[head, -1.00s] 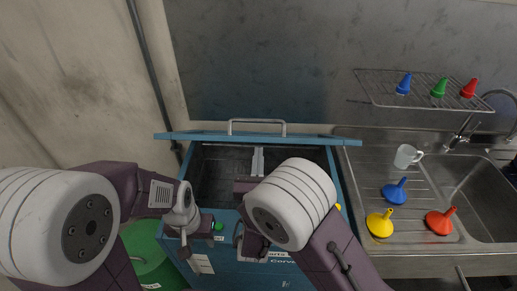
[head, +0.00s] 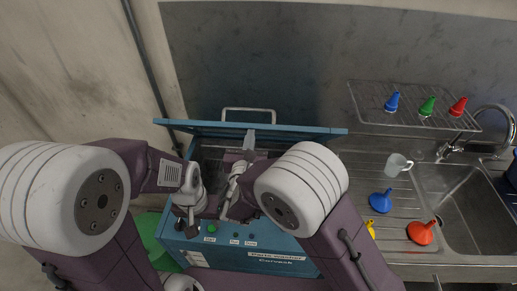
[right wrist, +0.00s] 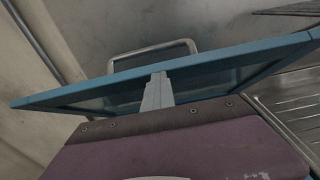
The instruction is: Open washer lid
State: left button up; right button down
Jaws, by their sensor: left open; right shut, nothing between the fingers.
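The blue washer (head: 222,258) stands in front of me with a dark open cavity. Its blue-rimmed lid (head: 300,133) is raised at the back, with a metal handle (head: 248,111) on its far edge. My left gripper (head: 190,222) is open near the washer's front left. My arms hide much of the opening.
A steel sink (head: 455,210) is at the right, with blue (head: 380,201), yellow and red (head: 421,233) funnels and a white cup (head: 397,164) on its drainer. A wire rack (head: 400,112) with small coloured nozzles hangs above. A green drum (head: 147,230) stands at lower left.

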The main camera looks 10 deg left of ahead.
jog(key=w+r+g+p, duration=0.1)
jog(key=w+r+p, duration=0.1)
jog(key=w+r+g+p, duration=0.1)
jog(key=w+r+p, duration=0.1)
jog(key=w+r, duration=0.1)
jog(key=shift+a+r, duration=0.2)
jog(key=shift+r, duration=0.1)
jog(key=w, duration=0.1)
jog(key=w+r+p, duration=0.1)
jog(key=w, duration=0.2)
jog(key=shift+w+r+p, duration=0.2)
jog(key=shift+r+p, duration=0.1)
jog(key=shift+r, duration=0.1)
jog(key=shift+w, duration=0.25)
pick_arm(q)
notch_tip(320, 180, up, 8)
jog(key=shift+a+f, duration=0.2)
jog(key=shift+f, duration=0.05)
pick_arm(e)
jog(key=shift+w+a+r, duration=0.1)
